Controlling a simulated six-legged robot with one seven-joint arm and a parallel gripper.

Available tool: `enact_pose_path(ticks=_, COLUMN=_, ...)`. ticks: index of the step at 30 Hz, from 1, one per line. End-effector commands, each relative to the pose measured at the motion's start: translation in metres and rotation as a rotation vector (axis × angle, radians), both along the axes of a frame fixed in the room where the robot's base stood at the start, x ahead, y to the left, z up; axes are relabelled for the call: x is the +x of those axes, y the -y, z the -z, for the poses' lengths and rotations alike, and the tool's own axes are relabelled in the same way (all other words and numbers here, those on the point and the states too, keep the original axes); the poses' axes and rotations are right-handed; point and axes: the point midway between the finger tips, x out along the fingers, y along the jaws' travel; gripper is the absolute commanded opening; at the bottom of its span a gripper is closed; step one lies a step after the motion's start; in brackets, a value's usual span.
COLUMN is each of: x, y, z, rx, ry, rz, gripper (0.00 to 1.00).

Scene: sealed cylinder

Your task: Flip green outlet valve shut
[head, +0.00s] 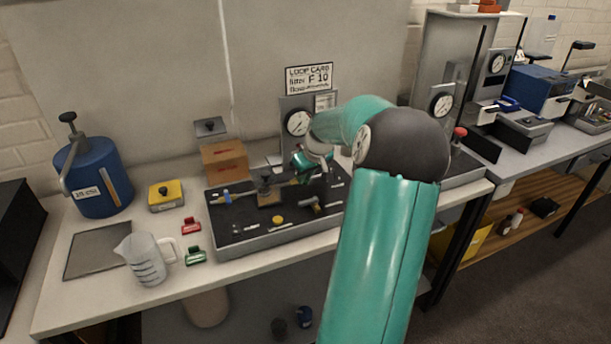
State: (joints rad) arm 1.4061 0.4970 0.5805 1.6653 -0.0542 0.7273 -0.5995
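A dark panel (240,235) in a grey tray stands on the bench, with small fittings and a brass-coloured line on it. My teal arm reaches over from the right and ends at its far right part. My gripper (308,169) is small there, at the far end of the line below the round gauge. Its fingers are too small and partly hidden to tell open from shut, or whether they touch anything. I cannot clearly make out a green outlet valve; it may be hidden by my gripper. A blue-handled fitting (227,196) sits at the panel's left.
A green clip-like piece (195,256) and a red one (191,226) lie left of the panel. A beaker (145,262), yellow box (165,196) and blue cylinder (94,180) stand further left. A gauge (298,122) and cardboard box (224,160) stand behind the panel.

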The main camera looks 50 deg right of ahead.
Motion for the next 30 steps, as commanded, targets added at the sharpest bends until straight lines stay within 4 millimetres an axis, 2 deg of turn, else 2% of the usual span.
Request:
enact_pose_path(ticks=5, x=0.001, y=-0.001, z=0.0, rx=-0.001, ry=0.0, rz=0.016, gripper=0.0)
enact_pose_path(ticks=18, x=0.006, y=-0.011, z=0.0, rx=-0.001, ry=0.0, rz=0.244, gripper=0.0)
enact_pose_path(ticks=28, x=0.005, y=-0.01, z=0.001, rx=0.001, ry=0.003, rz=0.26, gripper=0.0)
enact_pose_path(ticks=29, x=0.006, y=-0.01, z=0.001, rx=0.001, ry=0.002, rz=0.259, gripper=0.16)
enact_pose_path(ticks=30, x=0.005, y=-0.011, z=0.001, rx=0.001, ry=0.001, rz=0.259, gripper=0.23)
